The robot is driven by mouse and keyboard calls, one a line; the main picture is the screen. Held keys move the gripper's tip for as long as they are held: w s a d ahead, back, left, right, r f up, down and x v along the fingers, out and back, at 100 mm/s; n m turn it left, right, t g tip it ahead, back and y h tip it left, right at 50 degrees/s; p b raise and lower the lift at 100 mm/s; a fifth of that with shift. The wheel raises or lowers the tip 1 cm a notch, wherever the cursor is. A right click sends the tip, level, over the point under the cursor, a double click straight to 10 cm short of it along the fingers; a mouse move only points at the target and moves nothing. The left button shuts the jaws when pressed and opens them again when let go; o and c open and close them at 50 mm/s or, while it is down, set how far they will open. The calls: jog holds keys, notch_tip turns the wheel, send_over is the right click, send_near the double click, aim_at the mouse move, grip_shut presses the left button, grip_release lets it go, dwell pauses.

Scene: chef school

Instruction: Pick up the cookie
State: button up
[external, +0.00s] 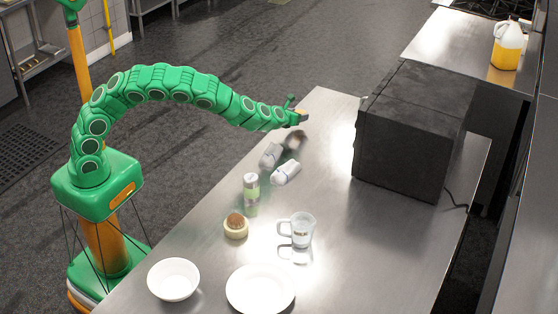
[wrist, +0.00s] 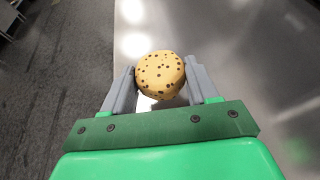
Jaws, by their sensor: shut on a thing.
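The cookie (wrist: 160,74) is round and pale tan with dark chips. In the wrist view it sits between the two grey fingers of my gripper (wrist: 161,88), which touch its sides. My gripper (external: 301,117) is shut on the cookie. In the external view it is over the far left end of the steel counter, and the cookie is too small there to make out clearly. The wrist view shows counter on the right and dark floor on the left beneath the cookie.
Two white-and-grey containers (external: 286,172) (external: 271,155) lie near my gripper.

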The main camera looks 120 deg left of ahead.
jog(key=s+d+r, duration=0.9)
jog(key=d, duration=0.1)
jog(key=shift+r, duration=0.2)
dwell(0.3)
